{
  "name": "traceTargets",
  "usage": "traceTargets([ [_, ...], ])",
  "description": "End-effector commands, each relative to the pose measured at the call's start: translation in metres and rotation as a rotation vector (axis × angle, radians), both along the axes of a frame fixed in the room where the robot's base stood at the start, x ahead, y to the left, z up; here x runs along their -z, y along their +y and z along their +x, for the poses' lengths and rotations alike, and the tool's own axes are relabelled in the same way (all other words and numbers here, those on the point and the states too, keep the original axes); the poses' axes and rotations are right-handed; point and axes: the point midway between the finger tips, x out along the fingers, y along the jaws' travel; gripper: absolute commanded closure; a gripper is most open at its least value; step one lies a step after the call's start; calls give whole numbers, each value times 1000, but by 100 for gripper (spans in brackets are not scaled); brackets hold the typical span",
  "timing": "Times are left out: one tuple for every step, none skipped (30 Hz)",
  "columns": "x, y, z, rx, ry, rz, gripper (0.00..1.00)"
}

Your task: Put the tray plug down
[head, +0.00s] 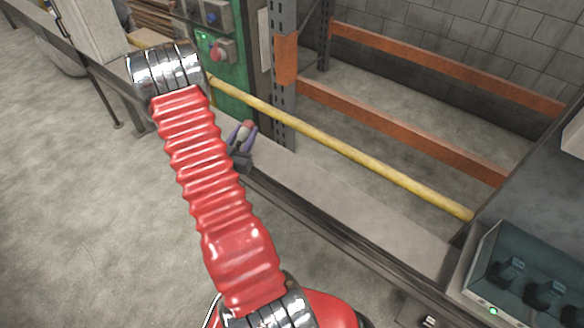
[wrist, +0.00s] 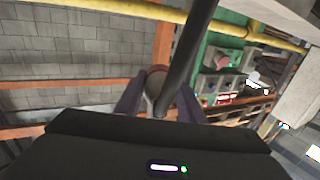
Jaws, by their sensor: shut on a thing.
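My gripper (head: 243,133) shows small in the head view, beyond my red arm and over the grey ledge. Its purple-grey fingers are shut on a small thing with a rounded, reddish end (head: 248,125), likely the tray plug. In the wrist view the fingers (wrist: 158,100) stand on both sides of this thing (wrist: 156,80), which has a grey lower part. A dark rod or cable crosses in front of it, so its full shape is hidden. I cannot tell whether it touches any surface.
A tray (head: 482,258) with black plugs (head: 510,270) and a green light sits at lower right. A yellow rail (head: 350,155) runs beside the grey ledge (head: 330,205). A green panel (head: 225,75) with a red button stands behind. Orange rack beams (head: 400,125) are beyond; the floor at left is clear.

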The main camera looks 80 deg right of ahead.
Motion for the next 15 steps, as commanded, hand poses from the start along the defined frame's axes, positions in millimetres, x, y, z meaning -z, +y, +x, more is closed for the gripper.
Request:
traceTargets([
  [3,-7,-24,57,1,1,100],
  [5,-10,-37,91,1,1,100],
  [7,-14,-55,134,1,1,100],
  [8,-16,-69,168,1,1,100],
  [9,-18,-81,199,1,1,100],
  [11,-20,-98,239,1,0,100],
  [12,-21,-109,267,1,0,100],
  [13,-22,-120,293,1,0,100],
  [15,-22,-131,323,1,0,100],
  [15,-22,-139,342,0,0,100],
  [16,-22,-145,357,0,0,100],
  [16,-22,-152,375,0,0,100],
  [17,-22,-156,385,0,0,100],
  [17,-22,-159,392,0,0,100],
  [17,-22,-161,397,-1,0,100],
])
